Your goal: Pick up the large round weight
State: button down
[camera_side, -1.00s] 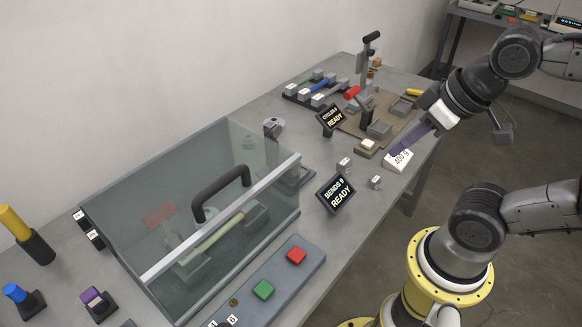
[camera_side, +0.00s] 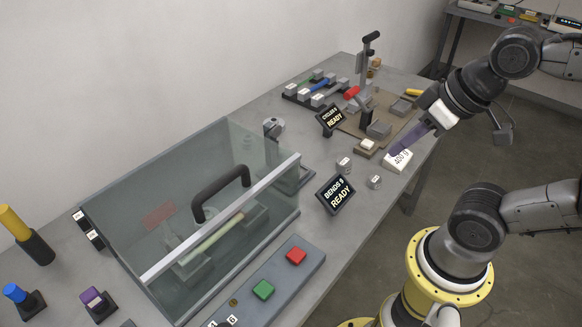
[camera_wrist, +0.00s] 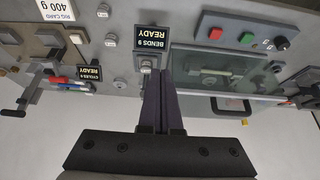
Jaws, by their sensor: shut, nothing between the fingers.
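My gripper (camera_side: 394,154) is shut and empty, its dark purple fingers pointing down and left over the table's right end. In the wrist view the fingers (camera_wrist: 162,74) lie together, their tips just below the BENDS display. Two small pale labelled pieces (camera_side: 345,163) (camera_side: 375,182) stand on the bare table left of and below the fingers; they also show in the wrist view (camera_wrist: 111,40) (camera_wrist: 103,10). A grey metal round-topped piece (camera_side: 273,127) stands behind the clear case. I cannot tell which, if any, is the large round weight.
A white "400 g" card (camera_side: 398,161) lies beside the fingertips. The BENDS display (camera_side: 336,193) and CYCLES display (camera_side: 330,119) stand nearby. A clear-lidded case (camera_side: 150,200) fills the left, with a button panel (camera_side: 280,272) in front. A lever fixture (camera_side: 367,60) stands at the back.

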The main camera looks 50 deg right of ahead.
jog(key=shift+c, duration=0.3)
grip_release()
dwell(0.3)
jog(key=w+r+n+g, duration=0.1)
jog(key=w+r+n, duration=0.2)
jog(key=w+n, duration=0.45)
jog(key=w+r+n+g, duration=0.1)
jog(key=w+r+n, duration=0.2)
jog(key=w+n, duration=0.45)
jog(key=w+d+f+n+g+y, duration=0.1)
jog(key=w+d+f, duration=0.2)
jog(key=w+f, duration=0.6)
jog(key=f, duration=0.5)
jog(key=w+d+f+g, duration=0.1)
jog(key=w+f, duration=0.1)
jog(key=f, duration=0.5)
jog(key=w+f+g, duration=0.1)
jog(key=w+f, duration=0.1)
jog(key=f, duration=0.5)
jog(key=shift+w+d, duration=0.2)
